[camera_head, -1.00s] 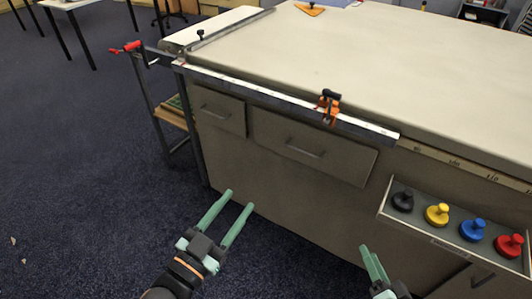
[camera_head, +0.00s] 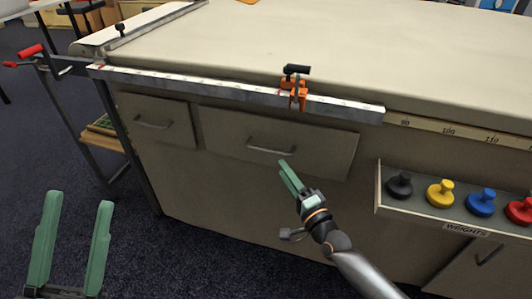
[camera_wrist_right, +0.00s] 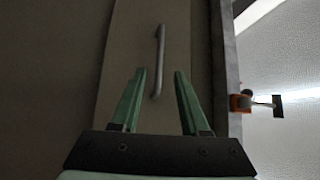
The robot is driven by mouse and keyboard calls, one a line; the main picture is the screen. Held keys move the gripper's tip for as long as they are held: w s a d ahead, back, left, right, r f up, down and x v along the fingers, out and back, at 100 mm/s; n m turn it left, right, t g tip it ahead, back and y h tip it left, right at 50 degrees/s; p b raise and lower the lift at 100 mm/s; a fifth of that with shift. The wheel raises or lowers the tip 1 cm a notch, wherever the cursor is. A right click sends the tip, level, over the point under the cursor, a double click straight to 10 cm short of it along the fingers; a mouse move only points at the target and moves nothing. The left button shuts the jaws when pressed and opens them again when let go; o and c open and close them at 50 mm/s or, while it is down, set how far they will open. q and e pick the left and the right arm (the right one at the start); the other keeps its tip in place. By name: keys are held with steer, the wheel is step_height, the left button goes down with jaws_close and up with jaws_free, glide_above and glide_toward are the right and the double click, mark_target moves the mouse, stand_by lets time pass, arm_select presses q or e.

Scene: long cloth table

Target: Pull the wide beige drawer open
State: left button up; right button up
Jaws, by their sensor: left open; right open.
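The wide beige drawer (camera_head: 225,130) is shut in the front of the long table, with a grey bar handle (camera_head: 271,150) across its middle. In the right wrist view the drawer front (camera_wrist_right: 125,60) fills the middle, and its handle (camera_wrist_right: 159,60) stands upright in the picture. My right gripper (camera_head: 288,172) is open just below and in front of the handle. In the right wrist view its fingers (camera_wrist_right: 158,76) are spread to either side of the handle's near end; I cannot tell any contact. My left gripper (camera_head: 80,205) is open and empty at the lower left, away from the table.
A smaller drawer (camera_head: 150,118) with its own handle is to the left. An orange clamp (camera_head: 297,92) sits on the metal rail (camera_head: 220,88) above the wide drawer. A tray (camera_head: 380,195) of coloured weights juts out at the right.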

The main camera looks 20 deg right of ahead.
mark_target(270, 150)
steer(key=b+x, duration=0.2)
steer(key=x, duration=0.7)
jaws_close()
steer(key=shift+s+f, duration=0.1)
stand_by(1.2)
